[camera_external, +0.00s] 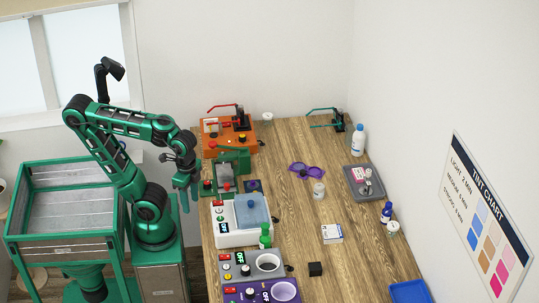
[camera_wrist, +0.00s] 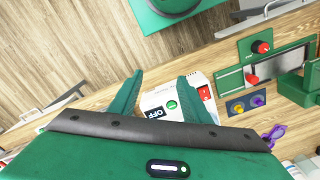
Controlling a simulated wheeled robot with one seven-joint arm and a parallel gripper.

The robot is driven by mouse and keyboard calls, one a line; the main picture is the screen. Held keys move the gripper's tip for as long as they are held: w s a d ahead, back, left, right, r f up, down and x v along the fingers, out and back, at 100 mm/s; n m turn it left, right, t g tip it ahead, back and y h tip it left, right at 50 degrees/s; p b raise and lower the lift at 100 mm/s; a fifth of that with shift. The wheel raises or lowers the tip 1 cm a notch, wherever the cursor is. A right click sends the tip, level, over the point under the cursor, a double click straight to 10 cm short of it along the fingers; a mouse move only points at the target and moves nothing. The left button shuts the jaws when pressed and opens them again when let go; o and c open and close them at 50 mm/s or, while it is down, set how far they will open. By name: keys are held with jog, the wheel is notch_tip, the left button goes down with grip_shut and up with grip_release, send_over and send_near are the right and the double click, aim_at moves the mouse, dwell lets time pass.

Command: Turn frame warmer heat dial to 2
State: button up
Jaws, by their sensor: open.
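My gripper (camera_external: 187,190) hangs open and empty over the left edge of the bench, with its fingers pointing down. In the wrist view the two green fingers of my gripper (camera_wrist: 155,92) are spread apart. No unit carries a readable frame warmer label, so I cannot tell which is the warmer. Candidates are a grey unit (camera_external: 235,282) with a round dark well and a purple unit (camera_external: 233,297) with a round pale well, at the front left. Both have small controls and an OFF display. Their dial settings are too small to read.
A green unit with red knobs (camera_wrist: 262,47) and an orange machine (camera_external: 214,138) are further back. The wooden bench middle (camera_external: 300,210) is mostly clear.

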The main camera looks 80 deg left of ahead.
notch_tip(320, 180, up, 7)
jog(key=w+a+r+n, duration=0.4)
jog(key=w+a+n, duration=0.55)
jog(key=w, duration=0.45)
jog(key=w+a+n, duration=0.4)
jog(key=a+n, duration=0.1)
jog(key=a, duration=0.4)
jog(key=w+a+n, duration=0.4)
jog(key=a+n, duration=0.2)
jog(key=a, duration=0.3)
jog(key=s+a+f+n, duration=0.1)
jog(key=s+a+n, duration=0.3)
jog(key=a, duration=0.7)
jog(key=s+a+f+n, duration=0.25)
jog(key=a+n, duration=0.35)
jog(key=a, duration=0.6)
jog(key=s+a+n, duration=0.3)
jog(key=a+n, duration=0.2)
jog(key=a, duration=0.6)
jog(key=shift+h, duration=0.3)
jog(key=f, duration=1.6)
jog(key=shift+s+d, duration=0.2)
jog(key=shift+d, duration=0.1)
